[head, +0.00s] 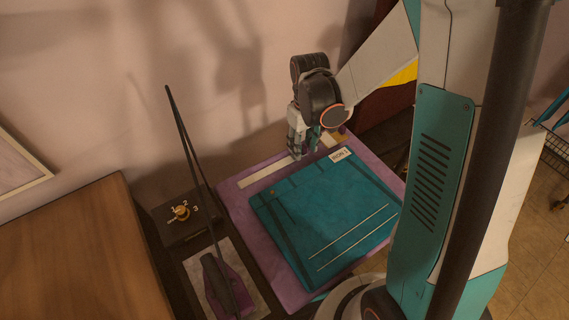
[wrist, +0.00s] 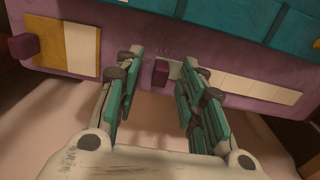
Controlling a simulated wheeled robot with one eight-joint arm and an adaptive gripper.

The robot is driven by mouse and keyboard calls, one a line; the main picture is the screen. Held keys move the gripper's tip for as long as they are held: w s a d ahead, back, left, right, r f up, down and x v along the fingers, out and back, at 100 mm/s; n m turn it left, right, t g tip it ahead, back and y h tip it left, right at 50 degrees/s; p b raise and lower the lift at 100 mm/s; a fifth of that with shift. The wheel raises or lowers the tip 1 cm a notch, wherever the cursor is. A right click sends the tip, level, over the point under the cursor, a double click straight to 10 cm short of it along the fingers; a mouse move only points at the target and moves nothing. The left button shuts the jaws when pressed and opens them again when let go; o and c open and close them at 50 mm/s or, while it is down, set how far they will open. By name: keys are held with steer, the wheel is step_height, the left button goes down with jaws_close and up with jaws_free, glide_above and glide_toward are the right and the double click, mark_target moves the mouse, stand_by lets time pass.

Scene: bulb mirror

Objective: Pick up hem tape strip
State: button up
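The hem tape strip looks to be the long, thin cream strip (head: 266,173) lying flat along the back edge of the purple mat. In the wrist view the strip (wrist: 245,86) runs to the right from between my fingers, partly covered by the right finger. My gripper (head: 301,154) is at the strip's right end in the head view. In the wrist view my gripper (wrist: 162,70) is open, with nothing held. A small purple block (wrist: 160,73) shows between the fingertips, beside the strip's end. The exact height of the fingers above the mat is hard to tell.
A teal garment or board (head: 325,215) covers most of the purple mat (head: 237,200). A yellow-and-white card (wrist: 75,45) lies on the mat beside my gripper. An iron (head: 222,285) and a dial box (head: 180,212) stand left of the mat. A wall rises behind.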

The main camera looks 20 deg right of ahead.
jaws_close()
steer(key=shift+r, duration=0.1)
stand_by(0.3)
